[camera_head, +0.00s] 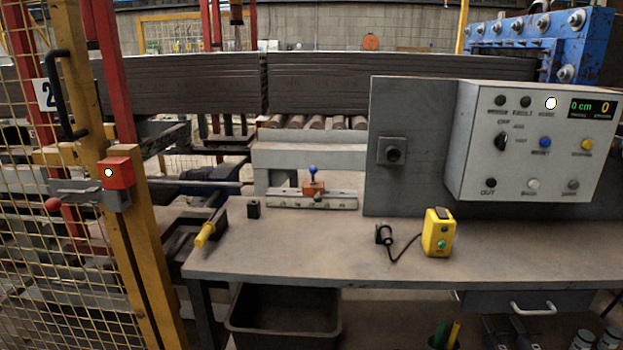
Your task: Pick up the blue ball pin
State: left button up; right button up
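The blue ball pin (313,171) stands upright in a small orange block (313,187), with its round blue head on top. The orange block sits on a grey metal rail (285,200) near the back edge of the workbench, left of the large grey panel. Neither of my grippers shows in the head view, so nothing is seen holding the pin.
The workbench (300,245) is mostly clear in front of the rail. A small dark block (253,208) and a yellow-handled tool (205,234) lie to the left. A yellow button box (438,232) with a cable and a control panel (535,140) stand right. A yellow mesh fence (130,240) is at left.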

aim_at(313, 170)
jog(key=u, duration=0.95)
jog(key=i, duration=1.1)
jog(key=z, duration=0.8)
